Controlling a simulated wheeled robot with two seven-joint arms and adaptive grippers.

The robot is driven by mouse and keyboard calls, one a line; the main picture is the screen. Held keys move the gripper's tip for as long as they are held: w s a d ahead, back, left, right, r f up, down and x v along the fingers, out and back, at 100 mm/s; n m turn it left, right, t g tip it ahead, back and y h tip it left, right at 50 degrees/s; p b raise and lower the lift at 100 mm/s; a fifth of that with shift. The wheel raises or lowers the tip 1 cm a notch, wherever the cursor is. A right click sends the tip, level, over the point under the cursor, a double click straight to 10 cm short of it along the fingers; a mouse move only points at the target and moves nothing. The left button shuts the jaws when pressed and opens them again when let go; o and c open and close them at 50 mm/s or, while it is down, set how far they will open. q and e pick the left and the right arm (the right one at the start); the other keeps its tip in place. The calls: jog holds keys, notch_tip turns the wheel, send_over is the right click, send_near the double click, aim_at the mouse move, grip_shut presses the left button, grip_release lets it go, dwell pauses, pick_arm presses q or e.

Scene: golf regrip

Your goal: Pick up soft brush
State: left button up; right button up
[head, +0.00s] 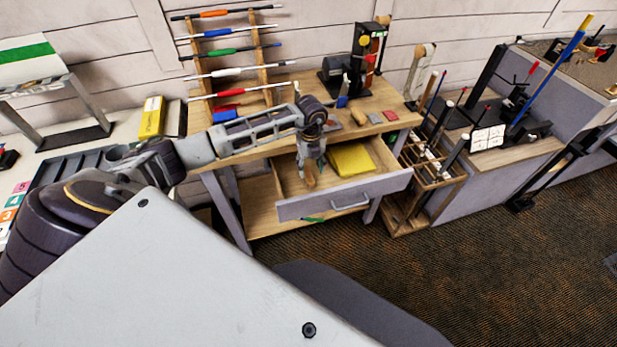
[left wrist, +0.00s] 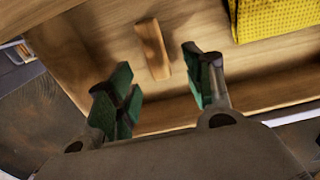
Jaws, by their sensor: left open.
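A small wooden piece, seemingly the brush, lies on the floor of the open drawer (head: 340,203); its bristles cannot be made out. In the left wrist view this wooden piece (left wrist: 152,48) lies just beyond the gap between my fingertips. In the head view the wooden piece (head: 309,178) shows partly below my left gripper (head: 311,158), which reaches down into the drawer. In the left wrist view my left gripper (left wrist: 163,85) has its green-padded fingers apart, with nothing between them. My right gripper is out of view.
A yellow cloth (head: 351,160) lies in the drawer to the right of my gripper; it also shows in the wrist view (left wrist: 277,16). The drawer walls surround my fingers. The workbench (head: 275,137) above holds a machine (head: 345,75) and small blocks.

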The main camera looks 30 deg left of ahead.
aim_at(309, 176)
pick_arm(q)
jog(key=shift+f, duration=0.6)
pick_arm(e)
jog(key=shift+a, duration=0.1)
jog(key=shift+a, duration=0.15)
pick_arm(q)
jog(key=shift+f, duration=0.15)
jog(key=shift+f, duration=0.15)
jog(key=f, duration=0.1)
jog(key=f+p, duration=0.1)
jog(key=f, duration=0.1)
jog(key=shift+s+a+f, duration=0.1)
jog(key=shift+a+f, duration=0.1)
jog(key=shift+f, duration=0.65)
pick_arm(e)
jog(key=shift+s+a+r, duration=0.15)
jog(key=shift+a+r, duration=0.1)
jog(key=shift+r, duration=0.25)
pick_arm(q)
jog(key=shift+c, duration=0.2)
